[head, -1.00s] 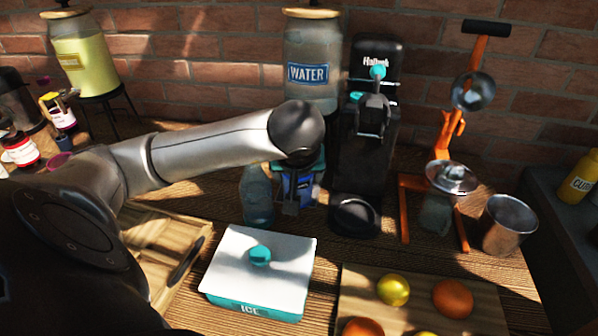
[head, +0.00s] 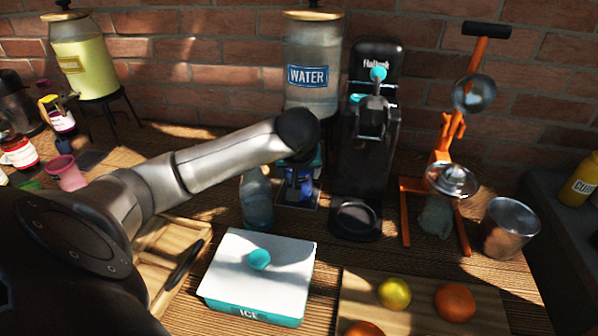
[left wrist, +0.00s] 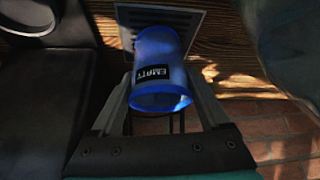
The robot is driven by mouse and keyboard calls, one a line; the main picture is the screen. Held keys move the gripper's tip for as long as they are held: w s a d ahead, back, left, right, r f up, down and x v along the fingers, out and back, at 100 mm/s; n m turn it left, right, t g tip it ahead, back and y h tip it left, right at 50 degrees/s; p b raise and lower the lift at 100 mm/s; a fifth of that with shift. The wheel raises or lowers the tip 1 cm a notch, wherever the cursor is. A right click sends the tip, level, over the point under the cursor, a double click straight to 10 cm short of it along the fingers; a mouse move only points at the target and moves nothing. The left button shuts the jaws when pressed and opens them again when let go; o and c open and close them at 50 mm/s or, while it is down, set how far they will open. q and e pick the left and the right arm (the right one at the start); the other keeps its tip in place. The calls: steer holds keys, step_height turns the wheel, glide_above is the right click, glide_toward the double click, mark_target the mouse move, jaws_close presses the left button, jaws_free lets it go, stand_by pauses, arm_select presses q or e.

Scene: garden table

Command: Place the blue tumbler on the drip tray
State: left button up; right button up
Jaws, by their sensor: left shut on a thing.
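The blue tumbler (left wrist: 160,68), with a dark label, is between the fingers of my left gripper (left wrist: 160,88) in the left wrist view. In the head view the tumbler (head: 306,190) is partly hidden by my left gripper (head: 292,180), in front of the water dispenser. My left gripper is shut on it. The slotted drip tray (left wrist: 196,20) lies right under or behind the tumbler's far end. In the head view the tray's edge (head: 309,207) shows below the tumbler. I cannot tell whether the tumbler touches the tray. My right gripper is not in view.
The water dispenser (head: 312,72) stands behind. A black machine (head: 368,150) is close on the right, a clear bottle (head: 257,200) close on the left. The white ice box (head: 258,280) is in front. An orange press (head: 445,150) and metal cup (head: 509,228) stand farther right.

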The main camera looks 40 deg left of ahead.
arm_select(q)
steer(key=shift+f, duration=0.15)
steer(key=o, duration=1.2)
steer(key=shift+r, duration=0.35)
steer(key=p+v, duration=0.1)
steer(key=v, duration=1)
steer(key=shift+s+d+r, duration=0.2)
steer(key=shift+s+r, duration=0.05)
steer(key=shift+s, duration=0.05)
